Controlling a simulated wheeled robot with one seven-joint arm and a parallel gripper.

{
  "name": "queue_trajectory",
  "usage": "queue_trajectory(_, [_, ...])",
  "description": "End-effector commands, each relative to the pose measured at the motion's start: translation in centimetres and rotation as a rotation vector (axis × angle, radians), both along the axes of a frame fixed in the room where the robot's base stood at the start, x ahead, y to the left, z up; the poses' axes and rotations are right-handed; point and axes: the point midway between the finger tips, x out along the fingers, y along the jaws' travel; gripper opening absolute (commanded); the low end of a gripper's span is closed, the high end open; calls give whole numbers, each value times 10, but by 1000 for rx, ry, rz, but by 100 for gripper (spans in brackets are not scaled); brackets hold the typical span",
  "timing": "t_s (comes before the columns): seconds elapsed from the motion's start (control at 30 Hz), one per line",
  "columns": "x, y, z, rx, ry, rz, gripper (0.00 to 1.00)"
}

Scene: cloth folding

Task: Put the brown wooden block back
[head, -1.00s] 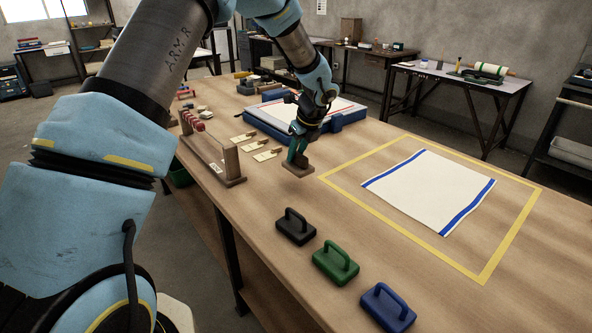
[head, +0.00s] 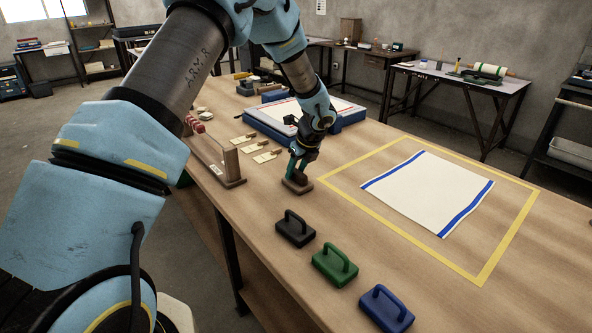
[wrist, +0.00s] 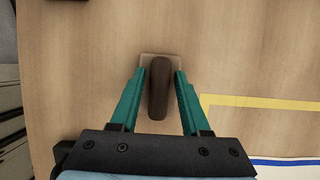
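The brown wooden block (head: 297,186) is at or very close to the tabletop, left of the yellow-taped area in the head view. Its rounded handle (wrist: 159,88) and part of its pale base show in the wrist view. The block's underside is hidden.
Black (head: 295,228), green (head: 335,264) and blue (head: 387,308) handled blocks stand in a row toward the front. A white cloth with blue edges (head: 430,190) lies inside yellow tape (head: 487,268). A wooden rack (head: 232,165) and a blue-framed board (head: 350,121) are nearby.

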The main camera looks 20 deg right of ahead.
Motion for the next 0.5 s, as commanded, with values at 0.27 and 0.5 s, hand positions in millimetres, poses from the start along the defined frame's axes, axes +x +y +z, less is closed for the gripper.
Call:
queue_trajectory(0.27, [0, 0, 0, 0, 0, 0, 59])
queue_trajectory(0.5, [-3, -2, 13, -2, -2, -1, 59])
